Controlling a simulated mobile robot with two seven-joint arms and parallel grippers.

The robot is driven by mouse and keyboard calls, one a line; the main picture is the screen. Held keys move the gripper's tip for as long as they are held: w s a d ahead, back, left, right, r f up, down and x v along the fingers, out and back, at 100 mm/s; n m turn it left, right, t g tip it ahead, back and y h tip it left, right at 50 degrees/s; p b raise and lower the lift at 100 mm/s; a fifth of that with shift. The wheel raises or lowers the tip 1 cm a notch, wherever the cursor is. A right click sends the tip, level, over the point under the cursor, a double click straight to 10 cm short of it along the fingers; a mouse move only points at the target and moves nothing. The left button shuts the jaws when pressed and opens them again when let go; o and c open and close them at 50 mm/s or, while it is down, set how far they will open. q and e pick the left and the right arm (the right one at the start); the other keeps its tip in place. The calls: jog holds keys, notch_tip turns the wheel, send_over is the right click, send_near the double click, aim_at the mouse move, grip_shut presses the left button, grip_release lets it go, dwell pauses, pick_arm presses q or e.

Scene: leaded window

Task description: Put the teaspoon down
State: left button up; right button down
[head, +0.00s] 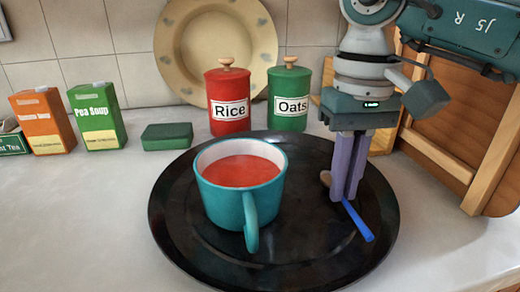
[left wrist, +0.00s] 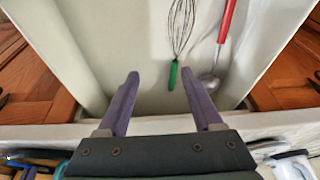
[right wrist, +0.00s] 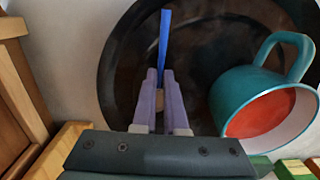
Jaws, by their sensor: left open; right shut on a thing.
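The teaspoon has a blue handle (head: 358,222) and a small brown end (head: 325,178). My right gripper (head: 343,198) is shut on it, low over the right side of the round black tray (head: 180,232). I cannot tell whether the spoon touches the tray. In the right wrist view the blue handle (right wrist: 165,38) sticks out past the closed fingertips (right wrist: 160,73). A teal mug (head: 222,204) with red contents stands on the tray, left of the gripper and apart from it. My left gripper (left wrist: 160,73) is open and empty, seen only in the left wrist view.
Behind the tray stand a red Rice canister (head: 228,98), a green Oats canister (head: 288,95) and a leaning plate (head: 170,45). Food boxes (head: 97,115) are at the left, a wooden frame (head: 455,150) at the right. Below the left gripper lie a whisk (left wrist: 180,35) and a red-handled ladle (left wrist: 226,22).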

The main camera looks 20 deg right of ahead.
jog(key=shift+f+b, duration=0.6)
jog(key=shift+b, duration=0.15)
jog(key=c, duration=1)
grip_release()
jog(key=shift+r, duration=0.1)
jog(key=shift+r+p, duration=0.15)
jog(key=shift+p, duration=0.15)
jog(key=r, duration=0.6)
jog(key=r+p, duration=0.1)
jog(key=r, duration=0.5)
jog(key=shift+w+d+r, duration=0.1)
jog(key=shift+w+r, duration=0.1)
jog(key=shift+r, duration=0.2)
